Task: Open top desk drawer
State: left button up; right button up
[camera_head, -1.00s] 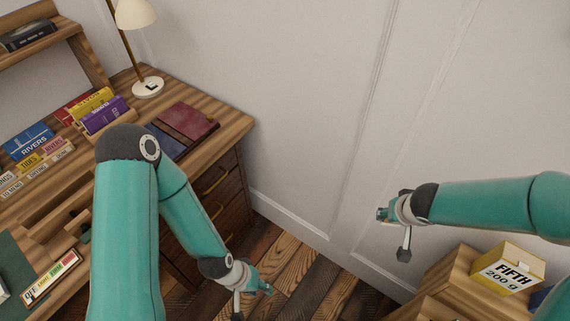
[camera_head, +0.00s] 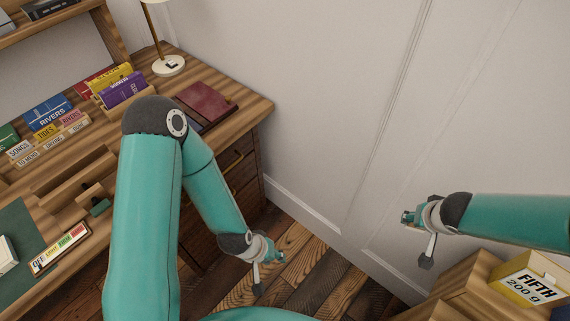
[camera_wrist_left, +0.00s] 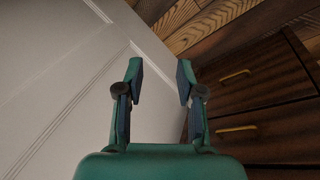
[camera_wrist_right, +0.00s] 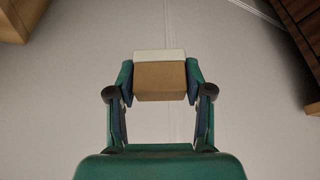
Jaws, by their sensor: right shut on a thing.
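The wooden desk (camera_head: 255,108) stands at the left, with dark drawer fronts on its right-hand side. One brass drawer handle (camera_head: 233,161) shows beside my left arm, which hides much of the fronts. In the left wrist view two brass handles, one farther (camera_wrist_left: 235,75) and one nearer (camera_wrist_left: 237,130), sit on dark fronts that look closed; I cannot tell which is the top drawer. My left gripper (camera_head: 277,257) is open and empty, low beside the desk and apart from the handles. My right gripper (camera_wrist_right: 160,85), far from the desk, is shut on a small tan-and-white block (camera_wrist_right: 160,80).
A lamp (camera_head: 168,65), several books and a dark red folder (camera_head: 207,103) are on the desktop. A yellow box (camera_head: 530,280) stands on a wooden crate (camera_head: 460,283) below my right arm. A pale panelled wall (camera_head: 340,100) rises behind. Bare floor (camera_head: 300,270) lies between.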

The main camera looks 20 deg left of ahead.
pick_arm(q)
jog(key=w+a+f+n+t+y+b, duration=0.25)
jog(key=w+n+t+b, duration=0.2)
jog(key=w+b, duration=0.35)
jog(key=n+t+y+b, duration=0.4)
jog(key=n+y+b, duration=0.8)
jog(key=n+b, duration=0.85)
send_near(232, 165)
jog(key=shift+m, duration=0.6)
jog(key=b+x, duration=0.1)
jog(key=x, duration=0.2)
jog(key=b+x, duration=0.1)
jog(key=x, duration=0.3)
jog(key=b+x, duration=0.1)
jog(key=x, duration=0.2)
jog(key=shift+w+a+f, duration=0.1)
jog(key=shift+f, duration=0.25)
grip_shut()
